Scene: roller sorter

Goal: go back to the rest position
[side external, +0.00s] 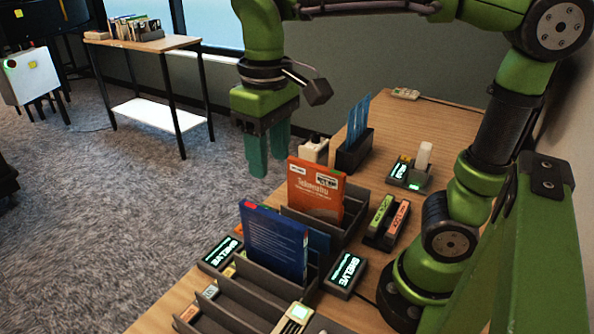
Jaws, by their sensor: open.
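My gripper (267,152) hangs in the upper middle of the side external view. Its two green fingers point down and are apart, with nothing between them. It is above and behind the books in the picture, at the left side of the table. An orange book (315,190) stands upright in a grey divided rack just below and to the right of the fingers. A blue book (274,243) stands tilted in a nearer slot. Both look apart from my gripper.
A side table (150,42) with books stands far left. Open carpet lies left.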

